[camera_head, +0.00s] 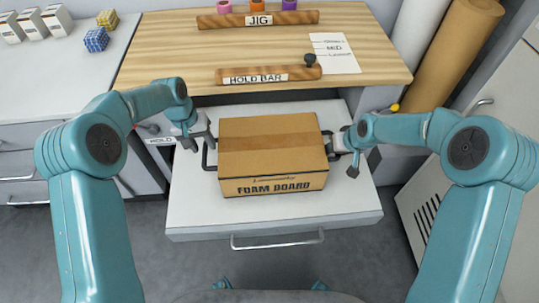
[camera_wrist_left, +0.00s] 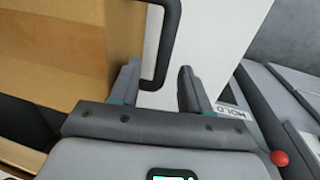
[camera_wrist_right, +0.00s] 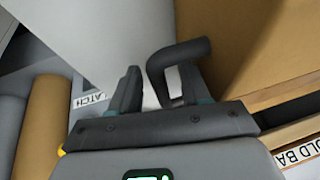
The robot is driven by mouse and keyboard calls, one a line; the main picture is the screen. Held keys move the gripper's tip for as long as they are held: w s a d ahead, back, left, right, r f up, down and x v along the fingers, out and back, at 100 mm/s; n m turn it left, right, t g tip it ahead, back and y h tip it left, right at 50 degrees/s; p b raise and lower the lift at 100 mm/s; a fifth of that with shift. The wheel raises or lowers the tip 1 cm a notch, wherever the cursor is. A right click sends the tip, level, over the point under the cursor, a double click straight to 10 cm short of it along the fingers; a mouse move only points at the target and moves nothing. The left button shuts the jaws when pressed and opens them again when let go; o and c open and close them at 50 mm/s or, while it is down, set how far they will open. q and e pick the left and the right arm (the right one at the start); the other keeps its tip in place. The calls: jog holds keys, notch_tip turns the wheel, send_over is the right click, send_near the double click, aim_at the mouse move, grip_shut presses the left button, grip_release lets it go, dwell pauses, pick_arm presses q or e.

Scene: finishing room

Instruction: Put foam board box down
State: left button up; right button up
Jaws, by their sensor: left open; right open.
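The brown foam board box (camera_head: 272,154) sits level on the white pulled-out drawer top (camera_head: 345,205), with its printed face toward me and a dark handle on each side. My left gripper (camera_head: 198,137) is open at the box's left side. In the left wrist view its fingers (camera_wrist_left: 160,88) stand apart on either side of the dark handle (camera_wrist_left: 165,45). My right gripper (camera_head: 345,150) is open at the right side. In the right wrist view its fingers (camera_wrist_right: 158,90) are apart, with the bent right handle (camera_wrist_right: 178,58) between or just above them.
Behind the box is a wooden bench (camera_head: 170,50) with a hold bar (camera_head: 268,75) and a jig rail (camera_head: 258,20). A left counter (camera_head: 60,85) carries small boxes. Rolls (camera_head: 445,50) stand at the right. Bare drawer top shows around the box.

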jog(key=shift+s+d+r, duration=0.1)
jog(key=shift+r, duration=0.15)
pick_arm(q)
notch_tip(320, 180, up, 9)
jog(key=a, duration=0.1)
jog(key=shift+a+r, duration=0.15)
jog(key=shift+a, duration=0.15)
pick_arm(e)
jog(key=v, duration=1.1)
jog(key=shift+r, duration=0.2)
pick_arm(q)
jog(key=shift+s, duration=0.1)
pick_arm(e)
jog(key=shift+d, duration=0.1)
